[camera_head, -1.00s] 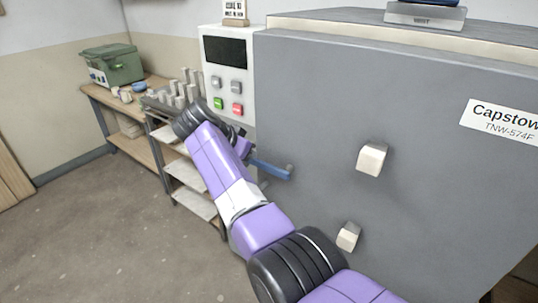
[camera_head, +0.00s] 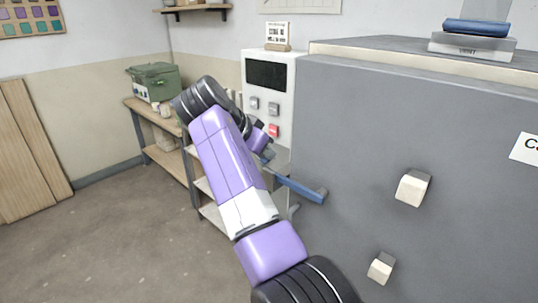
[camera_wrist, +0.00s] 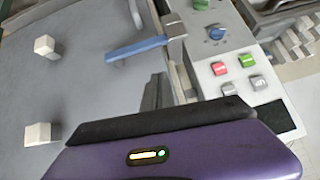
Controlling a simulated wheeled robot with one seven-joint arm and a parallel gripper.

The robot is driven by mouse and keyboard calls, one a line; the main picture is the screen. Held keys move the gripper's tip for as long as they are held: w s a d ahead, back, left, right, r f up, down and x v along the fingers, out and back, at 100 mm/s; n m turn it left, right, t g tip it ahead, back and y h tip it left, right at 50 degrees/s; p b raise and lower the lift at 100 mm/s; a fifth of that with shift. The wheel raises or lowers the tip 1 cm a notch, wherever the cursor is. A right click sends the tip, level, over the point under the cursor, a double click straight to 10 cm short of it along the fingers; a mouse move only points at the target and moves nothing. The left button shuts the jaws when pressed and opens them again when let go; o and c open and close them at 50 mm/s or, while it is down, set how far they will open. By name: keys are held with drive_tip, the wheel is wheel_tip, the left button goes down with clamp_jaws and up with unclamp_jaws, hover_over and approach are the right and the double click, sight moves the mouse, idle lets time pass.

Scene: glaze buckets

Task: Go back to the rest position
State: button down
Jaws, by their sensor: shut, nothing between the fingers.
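My arm (camera_head: 227,160) reaches up and forward in front of the grey kiln in the head view, bent at its black joint. My gripper (camera_head: 264,152) shows small beyond the forearm, close to the control panel and the blue handle. In the wrist view its purple body fills the bottom, and my gripper's dark fingers (camera_wrist: 154,92) point up the picture, shut with nothing held. The blue door handle (camera_head: 298,188) lies beyond the fingers; it also shows in the wrist view (camera_wrist: 136,48), apart from them. The forearm hides part of the shelving behind it.
The grey kiln (camera_head: 350,130) fills the right side, with two pale knobs (camera_head: 412,188) jutting out. The white control panel (camera_head: 284,105) stands beside it. A wooden bench (camera_head: 165,165) with a green box (camera_head: 155,82) is at the back left. The floor (camera_head: 125,240) at left is clear.

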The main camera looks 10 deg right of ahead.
drive_tip(key=w+a+r+n+t+y, duration=0.3)
drive_tip(key=w+a+n+t+y, duration=0.1)
drive_tip(key=w+a+n+t, duration=0.25)
drive_tip(key=s+d+f+n+t+y, duration=0.3)
drive_tip(key=s+f+n+t+y, duration=0.25)
drive_tip(key=s+f, duration=1.05)
drive_tip(key=s+d+f+g+h, duration=0.1)
drive_tip(key=s+d, duration=0.3)
drive_tip(key=s, duration=1.2)
drive_tip(key=s+d+f+g, duration=0.1)
drive_tip(key=s+d, duration=0.3)
drive_tip(key=s, duration=1.2)
drive_tip(key=s+d+f+g+h, duration=0.1)
drive_tip(key=s+d+f, duration=0.2)
drive_tip(key=s, duration=1.3)
drive_tip(key=shift+s+d+f+m+h, duration=0.15)
drive_tip(key=shift+s+d+m+h, duration=0.05)
drive_tip(key=shift+d+m+h, duration=0.2)
